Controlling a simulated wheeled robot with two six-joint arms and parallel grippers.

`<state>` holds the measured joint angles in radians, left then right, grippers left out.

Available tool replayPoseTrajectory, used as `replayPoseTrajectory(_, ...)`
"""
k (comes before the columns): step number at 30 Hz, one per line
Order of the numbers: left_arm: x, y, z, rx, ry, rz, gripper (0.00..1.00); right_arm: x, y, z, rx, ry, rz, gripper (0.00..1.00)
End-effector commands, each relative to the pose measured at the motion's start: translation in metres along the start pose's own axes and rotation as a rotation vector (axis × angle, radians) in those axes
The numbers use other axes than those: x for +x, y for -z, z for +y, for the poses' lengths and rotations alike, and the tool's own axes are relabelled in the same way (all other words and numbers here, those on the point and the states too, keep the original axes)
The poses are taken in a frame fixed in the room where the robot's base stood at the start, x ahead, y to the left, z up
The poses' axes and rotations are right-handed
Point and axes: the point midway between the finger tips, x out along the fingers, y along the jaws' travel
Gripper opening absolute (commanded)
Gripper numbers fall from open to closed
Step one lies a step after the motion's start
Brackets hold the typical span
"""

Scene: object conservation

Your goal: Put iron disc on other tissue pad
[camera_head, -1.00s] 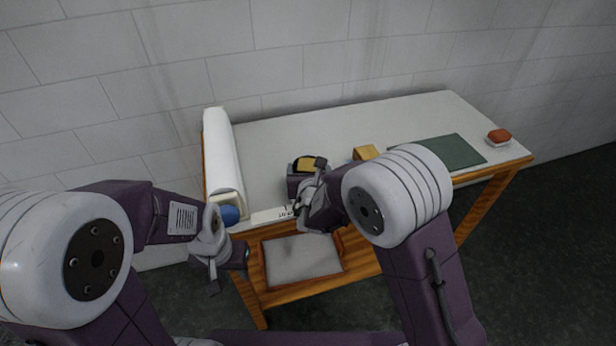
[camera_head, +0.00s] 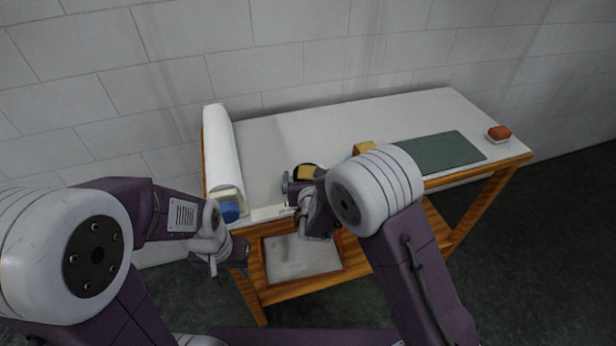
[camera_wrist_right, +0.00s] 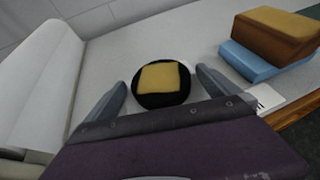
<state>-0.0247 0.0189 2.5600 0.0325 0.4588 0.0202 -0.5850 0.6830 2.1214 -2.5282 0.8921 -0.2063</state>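A round black disc (camera_wrist_right: 161,98) with a tan-yellow square (camera_wrist_right: 160,77) on its top lies on the table. In the head view the disc (camera_head: 297,170) is partly hidden by my right gripper (camera_head: 301,183). My right gripper (camera_wrist_right: 160,80) is open, its fingertips on either side of the disc with gaps visible. A blue disc-like thing (camera_head: 229,211) sits near a pale pad (camera_head: 226,192) at the table's left front corner. My left gripper (camera_head: 217,266) hangs beside that corner; its opening is unclear.
A white roll (camera_head: 220,150) lies along the left edge. A brown-yellow block (camera_wrist_right: 275,38) rests on a blue base (camera_wrist_right: 250,62). A green mat (camera_head: 438,152) and a red-brown block (camera_head: 499,132) are at right. The table's back middle (camera_head: 330,120) is clear.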

Motion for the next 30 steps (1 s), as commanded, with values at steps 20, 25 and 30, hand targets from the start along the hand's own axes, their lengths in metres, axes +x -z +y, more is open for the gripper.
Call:
replayPoseTrajectory(20,0.006,-0.001,0.0,0.0,0.0,0.0,0.36,-0.097,-0.002,0.001,-0.001,-0.004,-0.001,1.0)
replayPoseTrajectory(25,0.006,-0.001,0.0,0.0,0.0,0.0,0.36,-0.118,-0.002,0.001,-0.001,-0.002,0.0,1.0)
replayPoseTrajectory(30,0.006,-0.001,0.0,0.0,0.0,0.0,0.36,-0.122,-0.002,0.0,0.0,0.0,0.0,1.0)
